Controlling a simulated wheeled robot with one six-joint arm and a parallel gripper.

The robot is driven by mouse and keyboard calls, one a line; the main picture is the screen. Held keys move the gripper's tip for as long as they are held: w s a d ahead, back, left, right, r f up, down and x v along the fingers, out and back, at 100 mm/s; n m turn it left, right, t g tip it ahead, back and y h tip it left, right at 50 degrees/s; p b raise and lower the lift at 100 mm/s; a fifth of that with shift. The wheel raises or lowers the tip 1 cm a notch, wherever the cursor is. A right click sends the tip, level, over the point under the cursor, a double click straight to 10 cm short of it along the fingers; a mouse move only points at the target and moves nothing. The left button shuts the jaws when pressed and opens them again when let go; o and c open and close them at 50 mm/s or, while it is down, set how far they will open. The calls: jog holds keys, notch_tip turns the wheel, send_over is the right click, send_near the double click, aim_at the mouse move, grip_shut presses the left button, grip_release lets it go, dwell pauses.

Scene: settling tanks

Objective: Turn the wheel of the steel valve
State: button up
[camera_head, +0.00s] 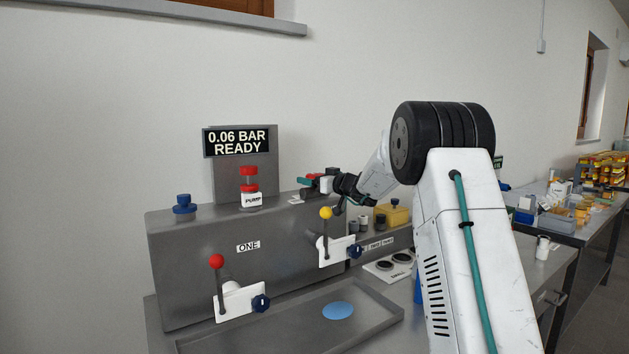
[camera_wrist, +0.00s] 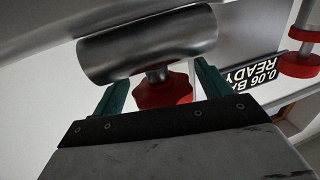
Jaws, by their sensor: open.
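The steel valve shows in the wrist view as a smooth grey cylindrical body (camera_wrist: 140,45) with a red lobed wheel (camera_wrist: 163,92) on a short stem. My gripper (camera_wrist: 162,82) is open, with one green finger on each side of the red wheel. I see a gap on both sides, so the wheel is not gripped. In the head view my gripper (camera_head: 319,180) is at the valve above the back of the steel cabinet. There the valve is small and mostly hidden behind the fingers and wrist.
The steel cabinet (camera_head: 185,270) carries a red pump button (camera_head: 249,182), a blue knob (camera_head: 184,205) and a display (camera_head: 236,142) reading "0.06 BAR READY". Red-balled (camera_head: 216,261) and yellow-balled (camera_head: 326,213) levers stick out in front. A tray (camera_head: 270,325) lies below. The wall is close behind.

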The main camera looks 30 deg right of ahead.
jog(key=c, duration=1)
jog(key=shift+y, duration=0.3)
jog(key=n+g+y, duration=0.1)
jog(key=n+y, duration=0.1)
jog(key=y, duration=0.1)
jog(key=n+g+y, duration=0.2)
jog(key=n+y, duration=0.1)
jog(key=shift+f+g, duration=0.1)
jog(key=shift+g, duration=0.2)
jog(key=n+g+y, duration=0.2)
jog(key=g, duration=0.1)
jog(key=n+g+y, duration=0.3)
jog(key=shift+s+a, duration=0.1)
jog(key=shift+a, duration=0.1)
jog(key=shift+n+g, duration=0.3)
jog(key=shift+g, duration=0.2)
jog(key=o, duration=1)
